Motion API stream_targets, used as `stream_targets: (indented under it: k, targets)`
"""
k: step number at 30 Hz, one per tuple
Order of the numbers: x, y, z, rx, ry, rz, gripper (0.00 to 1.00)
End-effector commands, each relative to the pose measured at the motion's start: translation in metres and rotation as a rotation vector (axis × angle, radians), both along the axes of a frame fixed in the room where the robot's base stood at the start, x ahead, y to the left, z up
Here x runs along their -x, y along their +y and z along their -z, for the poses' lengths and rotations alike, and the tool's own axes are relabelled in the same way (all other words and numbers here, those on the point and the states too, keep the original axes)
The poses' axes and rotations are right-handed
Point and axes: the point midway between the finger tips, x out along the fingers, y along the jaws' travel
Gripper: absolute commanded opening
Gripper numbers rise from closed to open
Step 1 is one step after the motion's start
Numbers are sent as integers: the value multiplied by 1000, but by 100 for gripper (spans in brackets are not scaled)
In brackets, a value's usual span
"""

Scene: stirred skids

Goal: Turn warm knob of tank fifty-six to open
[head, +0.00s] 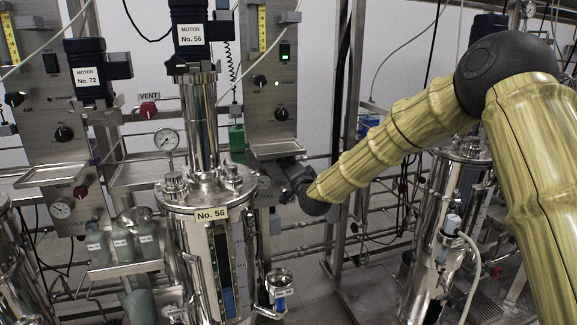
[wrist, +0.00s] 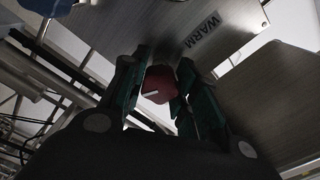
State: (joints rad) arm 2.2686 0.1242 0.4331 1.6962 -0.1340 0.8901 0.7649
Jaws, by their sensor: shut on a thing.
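Tank fifty-six (head: 210,190) is a steel vessel with a "No. 56" label, in the middle of the head view. Its grey panel (head: 268,110) stands just behind and to its right. In the wrist view the warm knob (wrist: 158,80) is red with a short white mark, below the "WARM" label (wrist: 202,30) on the steel panel. My gripper (wrist: 162,88) is shut on the knob, with one dark green finger on each side. In the head view my wrist (head: 300,185) reaches in under the panel's small tray, and the knob is hidden.
A small steel tray (head: 275,147) juts out just above my wrist. The neighbouring panel for No. 72 (head: 50,100) stands at left, with a red vent knob (head: 148,109) between. Pipes and a steel post (head: 350,110) stand close to my forearm. Another tank (head: 440,230) is at right.

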Motion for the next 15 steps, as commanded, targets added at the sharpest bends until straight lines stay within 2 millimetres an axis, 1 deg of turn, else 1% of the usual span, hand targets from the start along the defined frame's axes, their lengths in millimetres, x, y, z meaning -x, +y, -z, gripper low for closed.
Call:
stream_targets:
  k: [15]
  targets:
    - [0, 0, 1, 461, -147, -2, 6]
